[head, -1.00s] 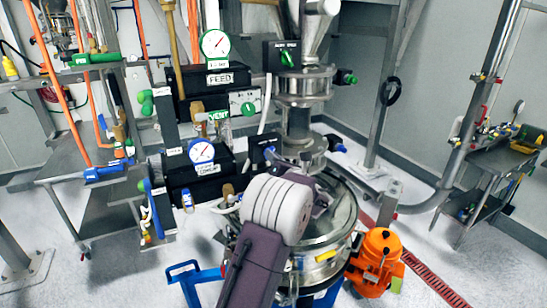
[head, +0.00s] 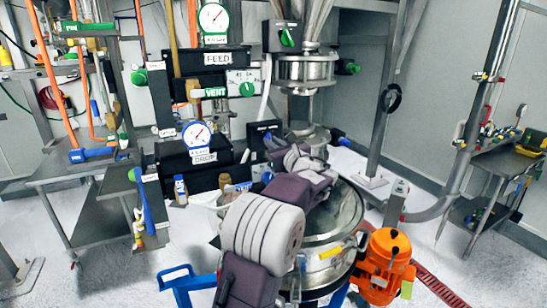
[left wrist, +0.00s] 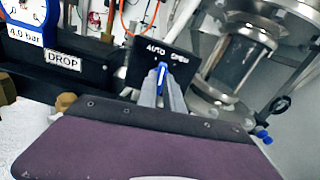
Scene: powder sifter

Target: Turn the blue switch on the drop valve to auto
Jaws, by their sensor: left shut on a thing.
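The drop valve's black switch box (head: 258,129) stands behind the left arm in the head view. In the left wrist view its dark panel (left wrist: 134,72) bears the words AUTO and OPEN. The blue switch (left wrist: 162,72) shows as a narrow upright strip below these words, between my fingertips. My left gripper (left wrist: 161,88) is shut on the blue switch, with its fingers reaching up to the panel. The fingers hide much of the switch, so I cannot tell its exact setting. My right gripper is not in view.
The DROP gauge (head: 196,134) and black DROP box (left wrist: 95,65) are left of the switch. Above are the FEED box (head: 190,62) and the green feed switch (head: 287,38). The steel sifter (head: 335,225) and an orange motor (head: 385,262) stand below right.

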